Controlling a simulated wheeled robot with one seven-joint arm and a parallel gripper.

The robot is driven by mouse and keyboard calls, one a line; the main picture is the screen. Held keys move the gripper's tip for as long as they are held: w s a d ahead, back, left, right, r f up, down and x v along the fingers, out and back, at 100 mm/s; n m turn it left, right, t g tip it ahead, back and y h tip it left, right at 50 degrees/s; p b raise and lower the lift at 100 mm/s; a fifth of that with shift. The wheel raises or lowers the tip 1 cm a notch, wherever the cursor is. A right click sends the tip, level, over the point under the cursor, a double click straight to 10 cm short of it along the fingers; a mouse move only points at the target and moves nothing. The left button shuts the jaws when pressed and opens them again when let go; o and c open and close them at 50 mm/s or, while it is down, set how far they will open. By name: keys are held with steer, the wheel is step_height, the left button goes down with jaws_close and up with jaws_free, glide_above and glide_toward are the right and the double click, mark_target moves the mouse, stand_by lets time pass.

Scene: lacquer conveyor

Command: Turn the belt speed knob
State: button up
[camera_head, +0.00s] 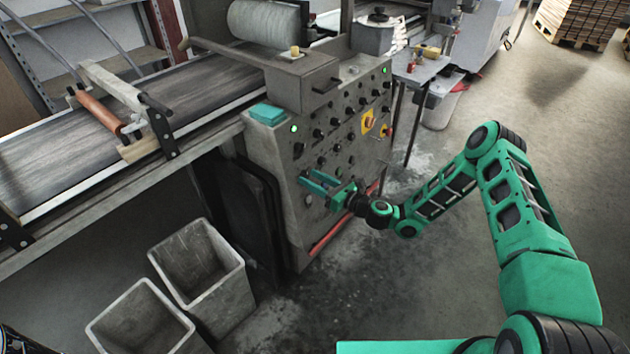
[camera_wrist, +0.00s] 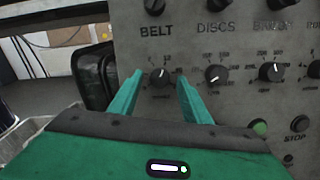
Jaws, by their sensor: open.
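The belt speed knob (camera_wrist: 160,77) is a small black knob with a white pointer line and a printed scale, under the BELT label on the grey control panel (camera_wrist: 225,55). In the wrist view it shows between the two teal fingers of my gripper (camera_wrist: 160,85), one finger on each side. My gripper is open, and I cannot tell whether either finger touches the knob. In the head view my gripper (camera_head: 316,186) is at the lower left of the panel (camera_head: 345,125), where I cannot make out the knob clearly.
Similar knobs (camera_wrist: 216,74) (camera_wrist: 271,72) sit to the right, with a green button (camera_wrist: 260,127) and a black STOP button (camera_wrist: 298,124) below. Another black knob (camera_wrist: 155,6) is above the BELT label. Grey bins (camera_head: 204,275) stand on the floor at left; the conveyor belt (camera_head: 60,150) lies beyond.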

steer(key=c, duration=1)
steer(key=shift+d, duration=0.25)
steer(key=shift+c, duration=0.3)
steer(key=shift+a, duration=0.15)
steer(key=shift+n, duration=0.3)
